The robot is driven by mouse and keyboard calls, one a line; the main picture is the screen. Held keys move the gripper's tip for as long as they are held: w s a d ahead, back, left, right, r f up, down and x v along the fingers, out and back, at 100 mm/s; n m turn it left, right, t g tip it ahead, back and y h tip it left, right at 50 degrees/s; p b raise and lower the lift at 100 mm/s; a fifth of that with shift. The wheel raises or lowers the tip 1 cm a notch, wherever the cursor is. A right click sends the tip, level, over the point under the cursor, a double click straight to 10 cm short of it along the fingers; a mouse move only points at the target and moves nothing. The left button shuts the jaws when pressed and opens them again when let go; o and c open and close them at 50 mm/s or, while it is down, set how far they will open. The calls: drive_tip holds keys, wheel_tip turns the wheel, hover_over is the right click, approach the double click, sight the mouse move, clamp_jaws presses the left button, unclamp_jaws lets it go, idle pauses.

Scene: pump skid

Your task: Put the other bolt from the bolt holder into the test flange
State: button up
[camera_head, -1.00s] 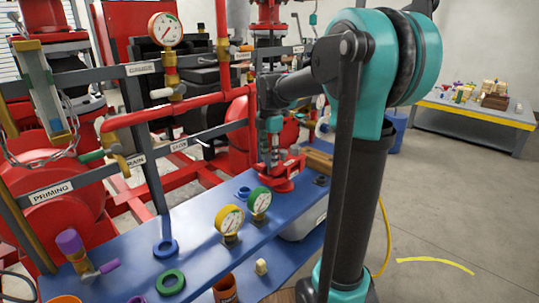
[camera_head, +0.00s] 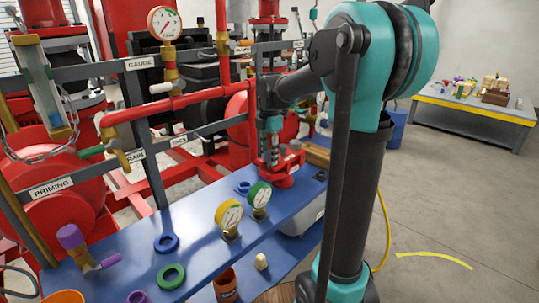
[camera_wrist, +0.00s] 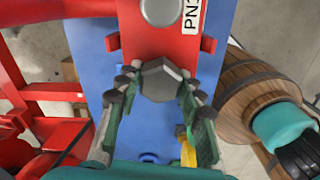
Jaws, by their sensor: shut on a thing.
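In the wrist view my gripper (camera_wrist: 157,86) is shut on a grey hex-headed bolt (camera_wrist: 162,84), held between its fingertips. The bolt head is at the near edge of the red test flange (camera_wrist: 152,45), which carries a label starting "PN". The bolt's shank is hidden, so I cannot tell how deep it sits. A round grey metal piece (camera_wrist: 162,10) shows on the flange beyond it. In the head view my gripper (camera_head: 271,150) points down at the red flange (camera_head: 284,178) on the blue bench. I cannot make out the bolt holder.
Red pipes (camera_head: 180,104) and grey rails stand behind. A wooden block (camera_head: 318,156) lies just right of the flange.

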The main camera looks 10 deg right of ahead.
drive_tip(key=o, duration=1.3)
drive_tip(key=shift+c, duration=0.2)
drive_tip(key=shift+r, duration=0.1)
